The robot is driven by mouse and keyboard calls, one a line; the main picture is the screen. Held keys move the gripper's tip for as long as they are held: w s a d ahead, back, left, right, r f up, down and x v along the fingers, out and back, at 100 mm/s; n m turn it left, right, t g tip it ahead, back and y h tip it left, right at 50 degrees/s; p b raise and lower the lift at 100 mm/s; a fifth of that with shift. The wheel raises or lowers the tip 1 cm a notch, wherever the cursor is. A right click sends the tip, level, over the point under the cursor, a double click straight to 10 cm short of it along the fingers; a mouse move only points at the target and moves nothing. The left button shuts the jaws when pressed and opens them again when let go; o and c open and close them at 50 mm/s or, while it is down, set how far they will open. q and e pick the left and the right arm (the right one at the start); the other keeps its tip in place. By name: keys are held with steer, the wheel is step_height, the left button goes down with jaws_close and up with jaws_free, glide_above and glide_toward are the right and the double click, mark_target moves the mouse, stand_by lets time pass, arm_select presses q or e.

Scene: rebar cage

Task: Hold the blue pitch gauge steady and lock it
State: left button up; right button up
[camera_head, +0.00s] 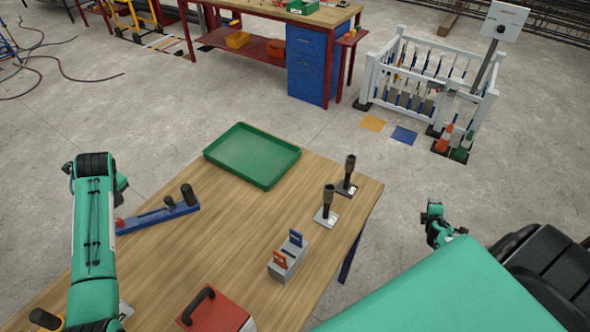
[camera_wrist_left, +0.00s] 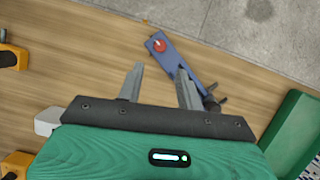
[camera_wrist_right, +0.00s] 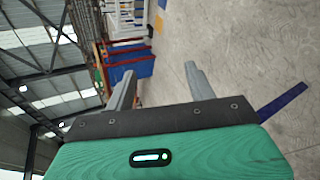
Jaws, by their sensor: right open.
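The blue pitch gauge (camera_head: 158,216) lies flat at the left edge of the wooden table. It is a long blue bar with a red knob (camera_head: 119,222) at its left end and a black upright grip (camera_head: 188,194) at its right end. In the left wrist view the gauge (camera_wrist_left: 186,64) lies beyond the fingertips, with its red knob (camera_wrist_left: 158,45) at the far end. My left gripper (camera_wrist_left: 160,68) is open and empty above the table, apart from the gauge. My right gripper (camera_wrist_right: 159,68) is open and empty, out over the floor right of the table.
A green tray (camera_head: 253,155) lies at the table's far side. Two black-handled tools (camera_head: 328,205) (camera_head: 347,175), a grey holder (camera_head: 290,262) with red and blue tags, and a red box (camera_head: 215,312) stand on the table. The table's middle (camera_head: 200,250) is clear.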

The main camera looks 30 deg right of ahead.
mark_target(184, 194)
steer(key=w+d+r+n+t, duration=0.1)
steer(key=w+d+r+t, duration=0.15)
steer(key=w+r, duration=0.45)
steer(key=w+d+r+n+t, duration=0.2)
steer(key=w+d+r, duration=0.15)
steer(key=r, duration=0.65)
steer(key=w+a+r+n+t+y, duration=0.15)
steer(key=w+a+y, duration=0.25)
steer(key=w+a, duration=0.5)
steer(key=w+a+r+t+y, duration=0.1)
steer(key=w+a+r+y, duration=0.25)
steer(key=w+a, duration=0.55)
steer(key=w+a+r+g+y, duration=0.15)
steer(key=w+a+y, duration=0.3)
steer(key=a, duration=0.75)
steer(key=w+a+r+g+y, duration=0.1)
steer(key=w+a+g+y, duration=0.3)
steer(key=a, duration=0.7)
steer(key=s+a+f+m+g+y, duration=0.1)
steer(key=s+a+g+y, duration=0.1)
steer(key=a, duration=0.8)
steer(key=s+a+f+g+y, duration=0.1)
steer(key=a+g+y, duration=0.1)
steer(key=a, duration=0.8)
steer(key=s+a+f+m+g+y, duration=0.1)
steer(key=s+a+f+y, duration=0.1)
steer(key=a, duration=0.8)
steer(key=x, duration=1.3)
steer(key=shift+d+f, duration=0.1)
steer(key=shift+f, duration=0.05)
